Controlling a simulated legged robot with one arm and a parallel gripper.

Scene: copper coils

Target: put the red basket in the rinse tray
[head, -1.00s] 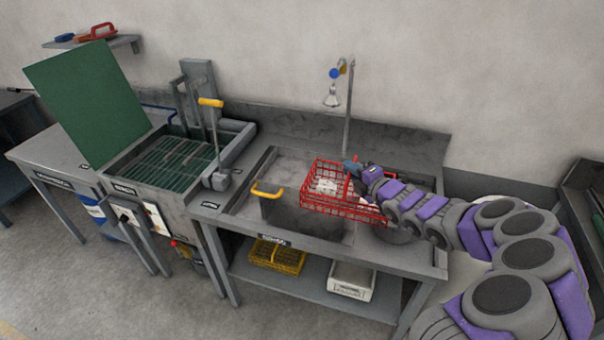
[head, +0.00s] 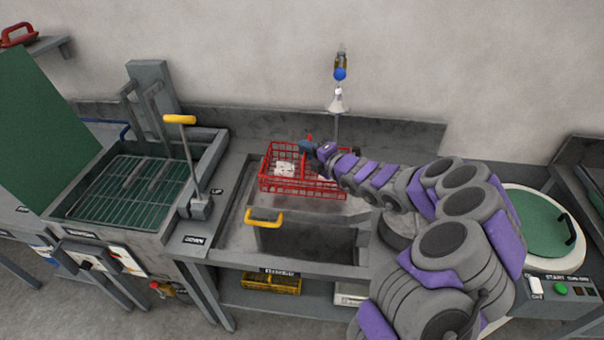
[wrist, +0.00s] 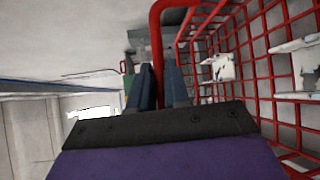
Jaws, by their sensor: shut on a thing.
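The red wire basket (head: 325,190) is over the rear part of the grey sink bench, with whitish pieces inside it. My gripper (head: 308,148) is shut on the basket's red handle, at its top. In the wrist view the red handle (wrist: 157,40) rises between the dark fingers (wrist: 160,88), and the basket's mesh (wrist: 265,70) fills the right side. The rinse tray appears to be the grey basin (head: 232,236) with a label on its front edge. I cannot tell whether the basket touches the basin or hangs just above it.
A yellow handle (head: 265,216) stands at the basin's front, beside a dark opening (head: 310,245). A spray tap (head: 338,100) hangs behind. At left is a tank with a green grate (head: 125,190) and a yellow-topped lever (head: 180,120). A round green-lidded machine (head: 535,222) stands at right.

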